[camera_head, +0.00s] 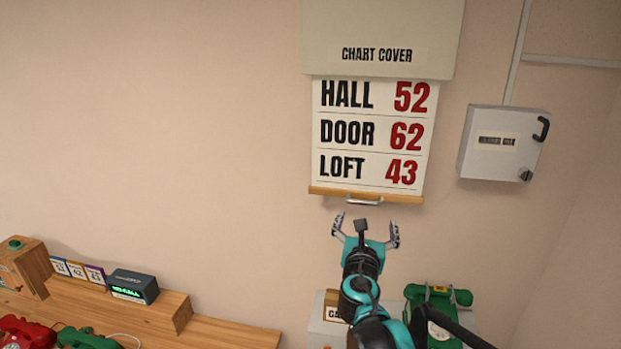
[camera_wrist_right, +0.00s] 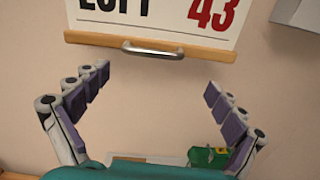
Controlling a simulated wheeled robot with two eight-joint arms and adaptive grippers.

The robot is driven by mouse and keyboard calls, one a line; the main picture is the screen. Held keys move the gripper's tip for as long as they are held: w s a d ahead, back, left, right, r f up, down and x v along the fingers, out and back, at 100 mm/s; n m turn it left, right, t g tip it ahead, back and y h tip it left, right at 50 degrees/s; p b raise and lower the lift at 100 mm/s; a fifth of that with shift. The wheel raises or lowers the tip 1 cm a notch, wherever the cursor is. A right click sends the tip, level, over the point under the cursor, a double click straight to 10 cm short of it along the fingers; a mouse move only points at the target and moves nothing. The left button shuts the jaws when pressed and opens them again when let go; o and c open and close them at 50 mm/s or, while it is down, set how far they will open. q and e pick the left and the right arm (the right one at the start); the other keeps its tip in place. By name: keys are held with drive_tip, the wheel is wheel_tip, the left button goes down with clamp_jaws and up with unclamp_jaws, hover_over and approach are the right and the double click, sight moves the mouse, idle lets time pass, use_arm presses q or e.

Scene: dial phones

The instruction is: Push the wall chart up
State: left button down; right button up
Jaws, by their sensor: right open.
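The wall chart (camera_head: 372,137) hangs on the wall below the chart cover (camera_head: 380,30). It reads HALL 52, DOOR 62 and LOFT 43. A wooden bar (camera_head: 330,191) runs along its bottom edge, with a metal handle (camera_head: 364,201) in the middle. The bar and handle (camera_wrist_right: 152,49) also show in the right wrist view. My right gripper (camera_head: 366,226) is open and empty, just below the handle and apart from it. In the right wrist view, its spread fingers (camera_wrist_right: 157,80) point up toward the bar. My left gripper is not in view.
A grey wall box (camera_head: 503,143) with a black handle is right of the chart. A green phone (camera_head: 438,305) stands below. The wall left of the chart is clear.

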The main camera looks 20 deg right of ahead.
sight(364, 203)
drive_tip(key=shift+n, duration=0.7)
drive_tip(key=x, duration=0.5)
drive_tip(key=a+r+x, duration=0.1)
drive_tip(key=x, duration=0.1)
drive_tip(key=shift+w+d, duration=0.1)
drive_tip(key=shift+w, duration=0.45)
drive_tip(key=shift+w+d, duration=0.2)
drive_tip(key=shift+d, duration=0.05)
drive_tip(key=c, duration=1.4)
wheel_tip(364, 203, up, 27)
drive_tip(key=p, duration=1.6)
drive_tip(key=shift+r, duration=0.25)
